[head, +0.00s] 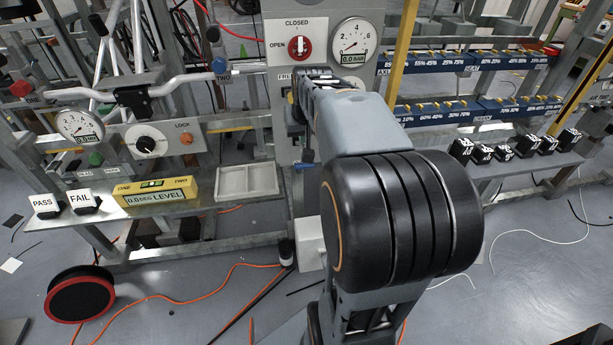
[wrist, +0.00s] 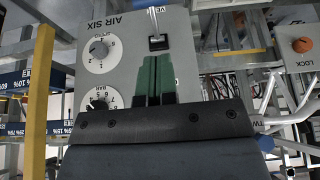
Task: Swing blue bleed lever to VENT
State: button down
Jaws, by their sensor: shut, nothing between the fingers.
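The blue bleed lever cannot be made out for certain. In the head view a small blue piece (head: 305,166) shows low on the panel post, just left of my arm, and may be part of it. In the wrist view, which is upside down, a grey panel (wrist: 120,65) marked AIR SIX has a black block with a thin metal rod (wrist: 154,20) near a cut-off label reading VE. My gripper (wrist: 155,60) is shut and empty, its green fingers in front of that panel, pointing toward the block. Contact cannot be told. In the head view my arm hides the fingers.
A red OPEN/CLOSED knob (head: 299,46) and a gauge (head: 354,42) are above my arm. Two dials, one a speed dial (wrist: 98,48), sit on the AIR SIX panel. A shelf with a tray (head: 247,181) stands left. Black blocks (head: 482,153) line the right shelf.

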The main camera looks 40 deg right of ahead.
aim_at(306, 165)
jog(key=b+x, duration=0.2)
jog(key=x, duration=0.3)
jog(key=d+b+x, duration=0.1)
jog(key=b+x, duration=0.1)
jog(key=x, duration=0.3)
jog(key=b+x, duration=0.1)
jog(key=x, duration=0.5)
jog(key=shift+s+d+r+b, duration=0.1)
jog(key=shift+s+d+b, duration=0.15)
jog(key=shift+d+b, duration=0.15)
